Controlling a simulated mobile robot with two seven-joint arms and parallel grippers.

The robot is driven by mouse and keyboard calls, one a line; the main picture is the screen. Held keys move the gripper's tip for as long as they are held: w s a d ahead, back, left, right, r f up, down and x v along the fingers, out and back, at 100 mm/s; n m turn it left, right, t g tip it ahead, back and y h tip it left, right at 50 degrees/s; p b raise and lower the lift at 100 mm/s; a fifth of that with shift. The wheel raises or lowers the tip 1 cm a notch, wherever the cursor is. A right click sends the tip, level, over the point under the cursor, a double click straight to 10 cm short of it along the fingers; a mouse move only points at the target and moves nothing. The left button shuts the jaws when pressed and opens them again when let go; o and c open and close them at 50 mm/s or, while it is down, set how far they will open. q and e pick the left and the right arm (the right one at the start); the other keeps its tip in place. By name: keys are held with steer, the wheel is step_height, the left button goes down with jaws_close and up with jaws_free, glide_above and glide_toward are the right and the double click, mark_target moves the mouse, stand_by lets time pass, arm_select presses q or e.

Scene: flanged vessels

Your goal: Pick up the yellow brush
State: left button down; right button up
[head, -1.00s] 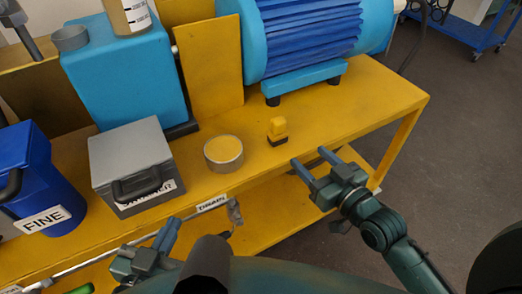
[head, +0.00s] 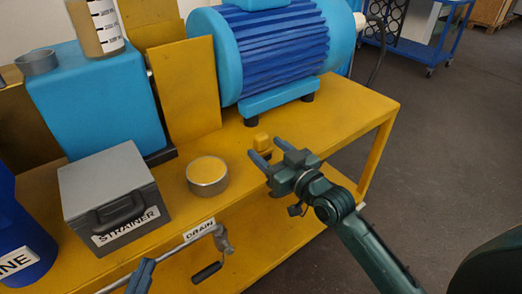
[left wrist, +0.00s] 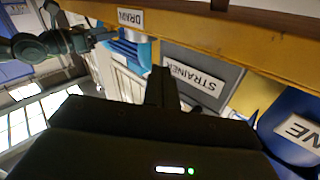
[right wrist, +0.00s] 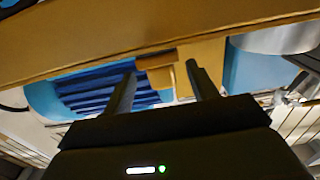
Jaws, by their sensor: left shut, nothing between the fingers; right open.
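The yellow brush (head: 262,141) is a small upright block with a yellow top, standing on the yellow bench near its front edge. Its lower part is hidden behind my right gripper (head: 268,153) in the head view. My right gripper is open, its fingertips close in front of the brush. In the right wrist view the brush (right wrist: 158,72) shows between the two fingers (right wrist: 160,70). Whether they touch it I cannot tell. My left gripper (head: 142,275) is low at the bottom of the head view, in front of the bench; its fingers (left wrist: 161,82) are shut and empty.
A round tin with yellow contents (head: 207,178) stands left of the brush. The grey STRAINER box (head: 110,190) is further left. A blue motor (head: 270,50) stands behind the brush. A DRAIN lever (head: 222,240) hangs off the bench front. The bench's right end (head: 365,105) is clear.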

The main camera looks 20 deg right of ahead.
mark_target(265, 148)
steer(key=b+x, duration=0.1)
steer(key=x, duration=0.3)
steer(key=shift+w+a+f+b, duration=0.1)
steer(key=shift+w+f+b, duration=0.15)
steer(key=shift+b, duration=0.15)
steer(key=shift+w+a+r, duration=0.1)
steer(key=shift+w, duration=0.15)
arm_select(q)
steer(key=shift+s+d+m+t+h, duration=0.2)
steer(key=shift+d+m+t+h, duration=0.2)
steer(key=shift+h, duration=0.3)
arm_select(e)
steer(key=c, duration=0.9)
